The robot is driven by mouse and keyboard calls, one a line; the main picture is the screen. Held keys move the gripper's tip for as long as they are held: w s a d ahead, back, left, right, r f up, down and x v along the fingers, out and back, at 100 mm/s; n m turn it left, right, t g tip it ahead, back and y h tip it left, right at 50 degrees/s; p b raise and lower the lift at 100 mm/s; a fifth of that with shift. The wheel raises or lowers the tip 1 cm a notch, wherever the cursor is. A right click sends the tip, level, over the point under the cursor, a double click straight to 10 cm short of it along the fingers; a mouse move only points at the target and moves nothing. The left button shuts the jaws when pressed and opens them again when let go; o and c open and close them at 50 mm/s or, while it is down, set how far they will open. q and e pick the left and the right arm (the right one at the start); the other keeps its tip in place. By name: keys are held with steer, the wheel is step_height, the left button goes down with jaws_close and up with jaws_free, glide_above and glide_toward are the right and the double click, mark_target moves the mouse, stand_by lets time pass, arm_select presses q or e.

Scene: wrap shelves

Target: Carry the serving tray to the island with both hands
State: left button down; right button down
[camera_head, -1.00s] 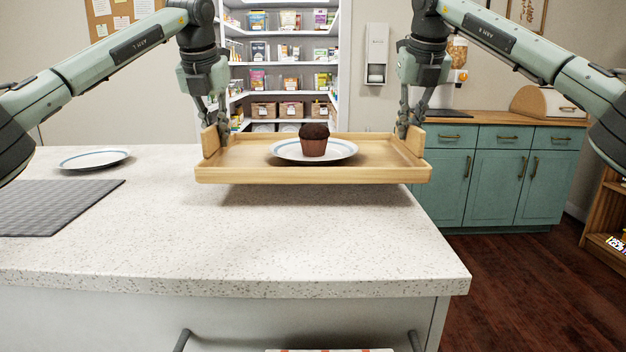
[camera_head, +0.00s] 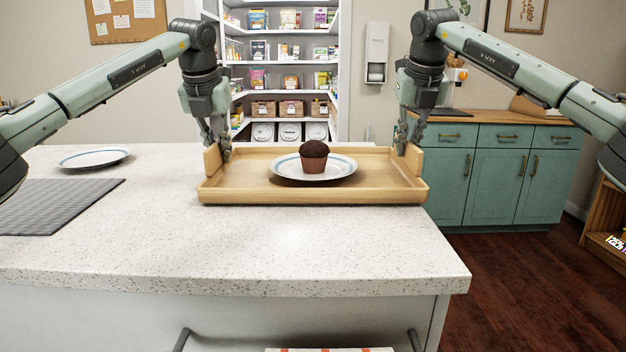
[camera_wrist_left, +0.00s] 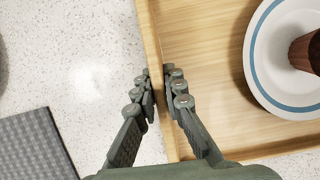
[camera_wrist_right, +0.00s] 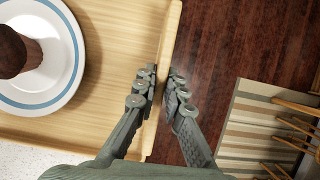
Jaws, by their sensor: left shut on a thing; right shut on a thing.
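The wooden serving tray (camera_head: 312,196) is level, at the surface of the white speckled island (camera_head: 240,250). Its right end reaches past the island's right edge. I cannot tell whether it touches the counter. A white plate with a blue ring (camera_head: 345,170) lies in it, with a chocolate muffin (camera_head: 313,160) upright on the plate. My left gripper (camera_head: 222,150) is shut on the tray's left end wall, one finger on each side, as the left wrist view shows (camera_wrist_left: 160,85). My right gripper (camera_head: 406,146) is shut on the right end wall, which also shows in the right wrist view (camera_wrist_right: 163,85).
Another plate (camera_head: 93,159) and a grey woven mat (camera_head: 55,205) lie on the island's left side. The island's front middle is clear. Teal cabinets (camera_head: 497,175) stand at the back right, and pantry shelves (camera_head: 290,70) are behind. Dark wooden floor lies to the right.

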arm_select(q)
steer(key=c, duration=2.1)
jaws_free()
steer(key=shift+a+f, duration=0.1)
steer(key=shift+f, duration=0.15)
arm_select(e)
steer(key=c, duration=2.1)
jaws_free()
steer(key=shift+f, duration=0.25)
arm_select(q)
steer(key=o, duration=0.5)
steer(key=shift+r, duration=0.1)
arm_select(e)
steer(key=o, duration=0.5)
steer(key=shift+r, duration=0.1)
arm_select(q)
steer(key=v, duration=1.1)
steer(key=shift+s+r, duration=0.2)
steer(key=shift+r, duration=0.25)
arm_select(e)
steer(key=shift+s+r, duration=0.1)
steer(key=shift+r, duration=0.15)
arm_select(q)
steer(key=shift+s, duration=0.1)
arm_select(e)
steer(key=v, duration=1.1)
steer(key=shift+s+r, duration=0.2)
